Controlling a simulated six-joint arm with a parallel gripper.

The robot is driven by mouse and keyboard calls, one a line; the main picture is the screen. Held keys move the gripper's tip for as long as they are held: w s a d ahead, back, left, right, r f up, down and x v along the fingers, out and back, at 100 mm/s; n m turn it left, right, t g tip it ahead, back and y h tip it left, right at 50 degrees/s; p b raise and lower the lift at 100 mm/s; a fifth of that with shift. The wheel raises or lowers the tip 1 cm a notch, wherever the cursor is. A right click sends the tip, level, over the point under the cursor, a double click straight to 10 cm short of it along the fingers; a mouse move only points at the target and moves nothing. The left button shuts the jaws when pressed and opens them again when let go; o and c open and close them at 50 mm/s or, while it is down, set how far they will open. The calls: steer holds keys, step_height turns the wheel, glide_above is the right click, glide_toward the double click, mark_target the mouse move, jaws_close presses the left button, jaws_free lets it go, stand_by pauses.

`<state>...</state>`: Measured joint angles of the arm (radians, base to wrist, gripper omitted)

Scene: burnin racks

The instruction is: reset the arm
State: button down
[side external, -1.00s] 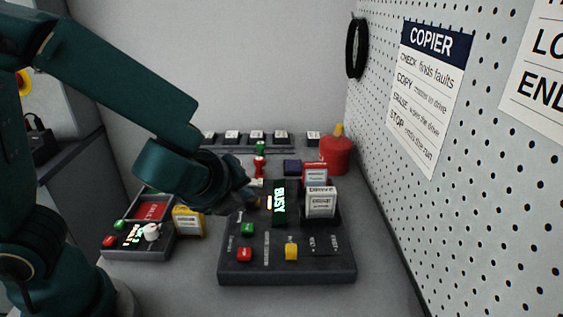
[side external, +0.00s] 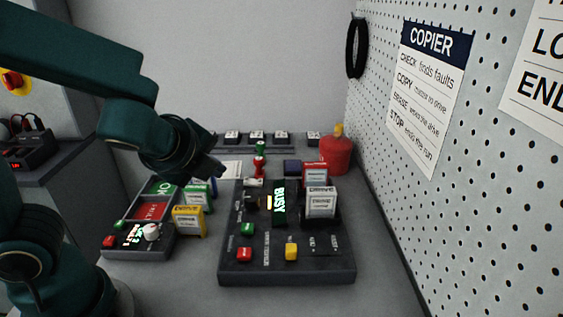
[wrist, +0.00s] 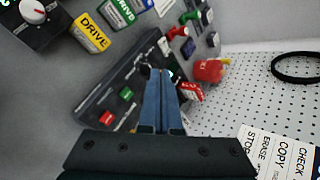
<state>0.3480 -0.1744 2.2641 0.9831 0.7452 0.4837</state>
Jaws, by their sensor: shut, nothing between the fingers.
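My gripper (side external: 220,172) is shut and empty, raised above the bench to the left of the copier box. In the wrist view its two blue fingers (wrist: 158,95) lie together over the copier box. The dark copier box (side external: 232,270) has red, green and yellow buttons and a lit screen reading BUSY (side external: 279,203). A white-labelled drive (side external: 321,203) and a red-labelled drive (side external: 315,173) stand upright at its right side. My arm is bent over the left part of the bench.
A dark box with a white knob (side external: 152,232) stands left, with a yellow drive (side external: 188,222) and other drives beside it. A red canister (side external: 335,155) stands by the pegboard (side external: 480,150) at right. A row of dark blocks with white labels (side external: 255,138) lines the back.

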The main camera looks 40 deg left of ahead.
steer(key=s+d+n+g+h, duration=0.2)
steer(key=s+d+n+h, duration=0.2)
steer(key=s+n, duration=0.6)
steer(key=d+n, duration=0.1)
steer(key=n, duration=0.6)
steer(key=shift+s+r+h, duration=0.2)
steer(key=shift+r+h, duration=0.15)
steer(key=shift+h, duration=0.05)
stand_by(5.9)
